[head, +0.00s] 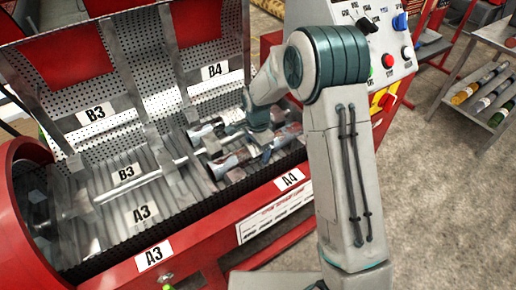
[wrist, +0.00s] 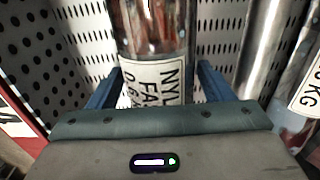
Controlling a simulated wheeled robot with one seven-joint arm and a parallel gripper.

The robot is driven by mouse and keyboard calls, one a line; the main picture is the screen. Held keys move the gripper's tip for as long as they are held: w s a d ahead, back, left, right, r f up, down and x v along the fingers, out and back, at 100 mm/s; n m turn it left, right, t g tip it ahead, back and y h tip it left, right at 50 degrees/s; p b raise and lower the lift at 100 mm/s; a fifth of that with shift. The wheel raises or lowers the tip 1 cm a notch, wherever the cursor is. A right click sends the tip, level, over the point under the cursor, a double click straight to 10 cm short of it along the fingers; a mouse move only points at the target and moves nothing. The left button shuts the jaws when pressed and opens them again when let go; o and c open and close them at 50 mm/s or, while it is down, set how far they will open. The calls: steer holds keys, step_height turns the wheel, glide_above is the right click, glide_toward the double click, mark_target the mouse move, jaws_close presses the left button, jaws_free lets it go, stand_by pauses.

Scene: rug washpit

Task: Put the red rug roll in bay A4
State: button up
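My gripper (head: 258,135) reaches down into the right part of the red machine, behind the A4 label (head: 290,180). In the wrist view its two blue fingers (wrist: 160,82) stand either side of a shiny, reddish-brown cylinder (wrist: 152,30) with a white printed label. Narrow gaps seem to show between fingers and cylinder, so the gripper looks open. I cannot tell for sure which is the red rug roll. Bay A4 lies at the front right, partly covered.
A second labelled cylinder (wrist: 308,85) and a metal bar (wrist: 262,45) are close to the right finger. Perforated walls and metal dividers surround the bays. A control panel (head: 385,50) stands behind my arm.

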step_height(320, 180, up, 12)
steer(key=shift+f+p, duration=0.1)
steer(key=shift+p, duration=0.5)
steer(key=s+d+r+n+t, duration=0.1)
steer(key=s+d+r+n, duration=0.4)
steer(key=s+d+r, duration=0.4)
steer(key=s+d+n, duration=0.3)
steer(key=s, duration=0.5)
steer(key=s+d+n+t, duration=0.1)
steer(key=s+d+n, duration=0.2)
steer(key=s, duration=0.5)
steer(key=shift+s+d, duration=0.15)
steer(key=shift+d, duration=0.15)
steer(key=shift+c, duration=0.3)
